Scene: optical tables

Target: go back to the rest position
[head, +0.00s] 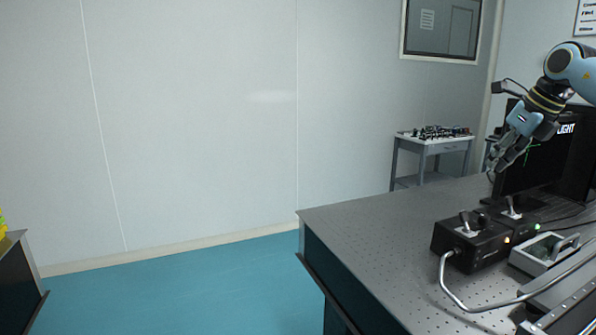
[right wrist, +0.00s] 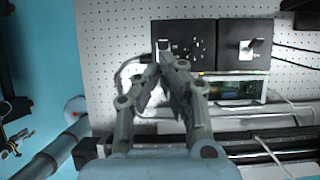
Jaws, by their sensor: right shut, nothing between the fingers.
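My right gripper (head: 502,158) hangs in the air over the back right part of the optical table (head: 375,225), in front of a black monitor (head: 540,158). In the right wrist view my right gripper (right wrist: 166,62) is shut, its fingertips together with nothing between them. Below it in that view are the perforated tabletop (right wrist: 115,30) and two black control boxes (right wrist: 185,42). My left gripper is not in view.
Black switch boxes (head: 470,245), a grey device (head: 541,252) and a bent metal tube (head: 447,285) stand on the table at right. A small side table (head: 430,141) stands by the wall. Blue floor (head: 190,295) is clear left of the table.

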